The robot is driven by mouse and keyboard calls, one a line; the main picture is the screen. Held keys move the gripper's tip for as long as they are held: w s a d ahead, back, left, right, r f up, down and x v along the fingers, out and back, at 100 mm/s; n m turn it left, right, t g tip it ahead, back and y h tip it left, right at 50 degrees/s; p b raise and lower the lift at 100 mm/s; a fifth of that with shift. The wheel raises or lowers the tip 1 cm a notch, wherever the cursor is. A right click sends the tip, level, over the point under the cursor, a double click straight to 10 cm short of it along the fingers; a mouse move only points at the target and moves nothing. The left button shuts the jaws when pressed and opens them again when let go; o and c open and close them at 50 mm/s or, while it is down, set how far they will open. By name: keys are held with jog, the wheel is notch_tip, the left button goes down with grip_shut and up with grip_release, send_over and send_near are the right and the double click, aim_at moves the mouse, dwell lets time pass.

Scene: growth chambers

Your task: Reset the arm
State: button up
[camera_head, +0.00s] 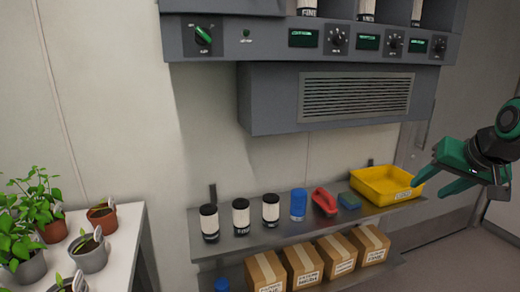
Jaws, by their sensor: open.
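My gripper (436,178) is at the right edge of the head view, green with a dark grey wrist. Its two fingers point left and are apart, with nothing seen between them. It appears in front of the right end of the shelf, just right of the yellow tray (369,191). I cannot tell the exact gap between the gripper and the tray. The rest of the arm is mostly out of view.
A wall shelf (255,238) holds several white containers, a blue one (298,205), a red item (324,201) and a blue-green sponge (349,201). Cardboard boxes (302,265) stand below. A control panel (270,38) is above. Potted plants (88,252) stand on a white table (122,250) at left.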

jog(key=s+f+g, duration=0.2)
jog(key=s+f, duration=0.2)
jog(key=s, duration=0.4)
jog(key=s+f+g, duration=0.3)
jog(key=s+f, duration=0.2)
jog(key=s, duration=0.3)
jog(key=s+f+m+g, duration=0.1)
jog(key=s+f+g, duration=0.2)
jog(key=s+f, duration=0.2)
jog(key=s, duration=0.3)
jog(key=shift+s+f, duration=0.15)
jog(key=shift+f, duration=0.05)
jog(key=shift+w+f, duration=0.25)
jog(key=shift+w, duration=0.4)
